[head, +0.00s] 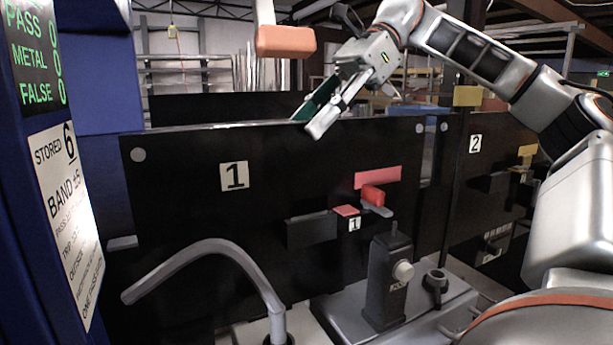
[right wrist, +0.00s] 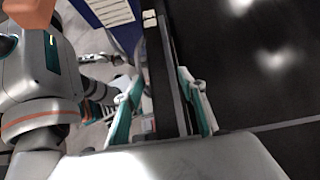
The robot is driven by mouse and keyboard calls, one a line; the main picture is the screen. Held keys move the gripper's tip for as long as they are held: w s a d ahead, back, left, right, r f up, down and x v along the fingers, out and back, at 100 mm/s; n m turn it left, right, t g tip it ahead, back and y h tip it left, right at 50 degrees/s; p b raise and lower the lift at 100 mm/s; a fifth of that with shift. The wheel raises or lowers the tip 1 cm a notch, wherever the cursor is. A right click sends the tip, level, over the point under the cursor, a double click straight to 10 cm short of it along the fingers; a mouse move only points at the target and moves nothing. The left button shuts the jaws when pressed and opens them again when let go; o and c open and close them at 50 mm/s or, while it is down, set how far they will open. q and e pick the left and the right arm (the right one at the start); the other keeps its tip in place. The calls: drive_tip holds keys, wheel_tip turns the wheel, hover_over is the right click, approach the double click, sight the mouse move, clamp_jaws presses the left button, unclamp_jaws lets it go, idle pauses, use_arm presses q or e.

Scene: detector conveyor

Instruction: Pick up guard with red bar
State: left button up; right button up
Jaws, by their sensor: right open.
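The guard with the red bar appears to be the large black panel (head: 185,235) marked 1, standing upright, with a pinkish-red bar (head: 378,177) on its face. My right gripper (head: 318,115) is open at the panel's top edge. In the right wrist view, the panel's edge (right wrist: 170,75) runs between the two spread fingers of my right gripper (right wrist: 160,100). Whether the fingers touch it I cannot tell. Small grey and teal parts at the left of that view may be my left gripper (right wrist: 102,75), but its jaws are unclear.
A second black panel (head: 465,195), marked 2, stands to the right. A red-handled clamp (head: 373,195), a dark post (head: 385,285) and a curved grey tube (head: 215,247) stand in front of panel 1. A blue cabinet with displays (head: 35,60) is at the left.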

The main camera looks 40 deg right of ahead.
drive_tip(key=shift+a, duration=0.1)
drive_tip(key=shift+c, duration=0.4)
clamp_jaws()
drive_tip(key=shift+r, duration=0.1)
